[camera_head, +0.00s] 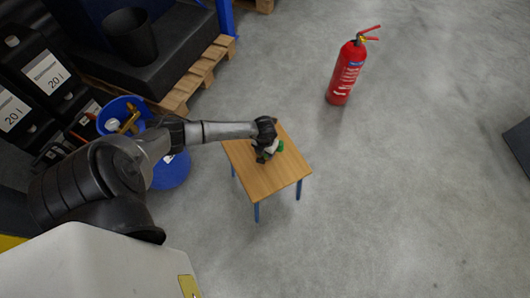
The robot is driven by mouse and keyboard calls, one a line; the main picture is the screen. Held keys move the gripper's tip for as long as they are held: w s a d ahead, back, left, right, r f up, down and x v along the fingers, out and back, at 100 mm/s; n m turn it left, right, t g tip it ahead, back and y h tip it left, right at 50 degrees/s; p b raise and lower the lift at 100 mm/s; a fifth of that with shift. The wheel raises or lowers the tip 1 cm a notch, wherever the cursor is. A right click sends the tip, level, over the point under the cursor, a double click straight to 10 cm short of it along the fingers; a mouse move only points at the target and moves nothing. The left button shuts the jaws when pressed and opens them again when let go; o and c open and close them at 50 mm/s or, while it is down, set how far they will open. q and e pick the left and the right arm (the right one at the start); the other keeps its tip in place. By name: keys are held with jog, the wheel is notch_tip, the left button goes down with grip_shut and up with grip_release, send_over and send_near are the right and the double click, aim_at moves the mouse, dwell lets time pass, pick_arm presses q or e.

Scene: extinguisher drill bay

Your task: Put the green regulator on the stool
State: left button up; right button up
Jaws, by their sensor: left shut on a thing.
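The stool (261,181) has a square wooden top and blue legs, and stands on the floor at the middle of the head view. My left gripper (267,153) is over the far part of its top, with the arm reaching in from the left. The gripper is shut on the green regulator (280,146), of which a small green part shows at the gripper's right side. The rest of it is hidden by the gripper. I cannot tell whether the regulator touches the stool top. My right gripper is not in view.
A red fire extinguisher (346,74) stands on the floor to the right. A blue drum (171,171) with brass-coloured parts on it is left of the stool, under my arm. Black canisters (45,67) and a wooden pallet (205,66) are at upper left. The floor at right is mostly clear.

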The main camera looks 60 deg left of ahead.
pick_arm(q)
jog(key=shift+a, duration=0.1)
jog(key=shift+w+f, duration=0.1)
jog(key=shift+f, duration=0.05)
jog(key=o, duration=1.2)
